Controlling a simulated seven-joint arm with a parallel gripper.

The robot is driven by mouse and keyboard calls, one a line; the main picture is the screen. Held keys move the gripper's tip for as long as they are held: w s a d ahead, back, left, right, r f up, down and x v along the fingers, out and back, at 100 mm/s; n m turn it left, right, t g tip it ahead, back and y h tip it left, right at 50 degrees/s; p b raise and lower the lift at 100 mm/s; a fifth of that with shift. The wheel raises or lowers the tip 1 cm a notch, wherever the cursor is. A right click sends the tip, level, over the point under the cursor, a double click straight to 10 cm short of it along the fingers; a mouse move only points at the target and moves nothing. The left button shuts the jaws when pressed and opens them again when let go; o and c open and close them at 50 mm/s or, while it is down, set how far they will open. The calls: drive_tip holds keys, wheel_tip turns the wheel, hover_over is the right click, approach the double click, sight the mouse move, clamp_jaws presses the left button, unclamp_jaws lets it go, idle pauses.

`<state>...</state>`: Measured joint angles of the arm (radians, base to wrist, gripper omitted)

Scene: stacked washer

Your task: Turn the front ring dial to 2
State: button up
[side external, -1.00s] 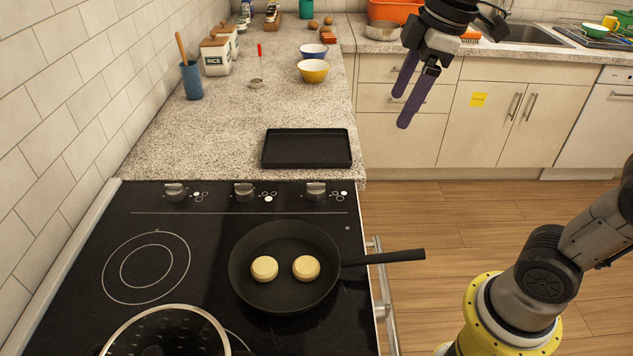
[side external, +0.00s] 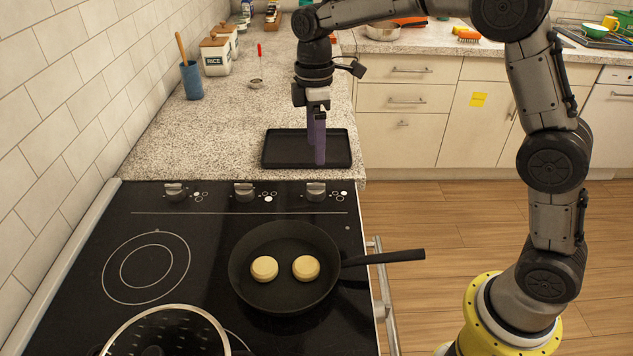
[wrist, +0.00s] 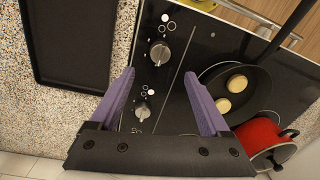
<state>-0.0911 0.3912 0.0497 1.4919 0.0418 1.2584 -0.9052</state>
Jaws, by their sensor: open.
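Three grey ring dials stand in a row along the hob's counter-side edge: the left dial (side external: 175,192), the middle dial (side external: 244,192) and the right dial (side external: 316,191). Each has small circle marks beside it. The right dial (wrist: 160,52) and middle dial (wrist: 142,110) show in the wrist view; the left one is not visible there. I cannot read any dial's setting.
A black frying pan (side external: 285,295) with two round pale items sits on the hob, its handle jutting right. A lidded red pot (wrist: 262,138) stands beside it. A black baking tray (side external: 275,160) lies on the counter behind the dials.

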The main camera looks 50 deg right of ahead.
sight(316, 183)
drive_tip(key=f, duration=1)
drive_tip(key=shift+s+a+f, duration=0.15)
drive_tip(key=shift+s+a, duration=0.05)
drive_tip(key=shift+s, duration=0.05)
clamp_jaws()
